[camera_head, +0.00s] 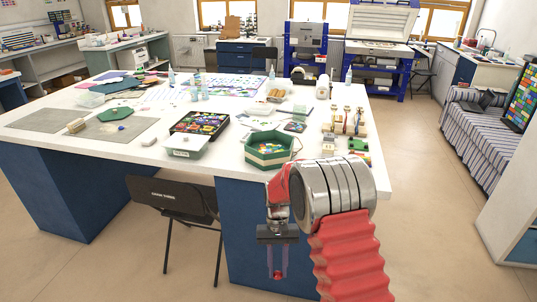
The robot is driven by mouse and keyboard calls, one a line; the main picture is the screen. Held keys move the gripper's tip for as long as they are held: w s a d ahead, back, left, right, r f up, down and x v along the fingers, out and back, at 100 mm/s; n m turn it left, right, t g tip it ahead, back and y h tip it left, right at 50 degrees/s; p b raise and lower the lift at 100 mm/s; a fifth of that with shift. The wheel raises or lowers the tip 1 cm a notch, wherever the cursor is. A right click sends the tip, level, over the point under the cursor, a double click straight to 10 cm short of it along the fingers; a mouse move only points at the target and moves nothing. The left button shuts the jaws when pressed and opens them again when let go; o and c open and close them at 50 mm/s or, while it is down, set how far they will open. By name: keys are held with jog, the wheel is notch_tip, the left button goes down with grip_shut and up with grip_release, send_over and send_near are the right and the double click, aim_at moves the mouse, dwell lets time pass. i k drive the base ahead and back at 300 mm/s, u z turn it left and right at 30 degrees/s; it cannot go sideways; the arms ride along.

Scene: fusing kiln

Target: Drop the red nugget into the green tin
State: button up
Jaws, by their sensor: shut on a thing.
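A small red nugget (277,275) is between the fingertips of my gripper (277,269), which is shut on it and points down. The gripper hangs in front of the near edge of the white table, below the tabletop level in the picture. A green six-sided container with cream bands (268,160), likely the green tin, stands on the table near its front edge, above the gripper in the picture. It is open at the top and small coloured pieces show inside. Part of its right side is close to my arm in the picture.
A white tub (187,153) and a black tray of coloured pieces (184,124) are left of the green container. Small items and a green piece (357,145) lie to its right. A dark folding chair (172,199) stands before the table at left.

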aim_at(267, 152)
jog(key=z, duration=0.35)
jog(key=i, duration=0.15)
jog(key=u, duration=1.05)
jog(key=k, duration=0.6)
jog(key=u, duration=0.25)
jog(key=i, duration=0.7)
jog(key=u, duration=0.4)
jog(key=i, duration=1)
jog(key=z, duration=0.7)
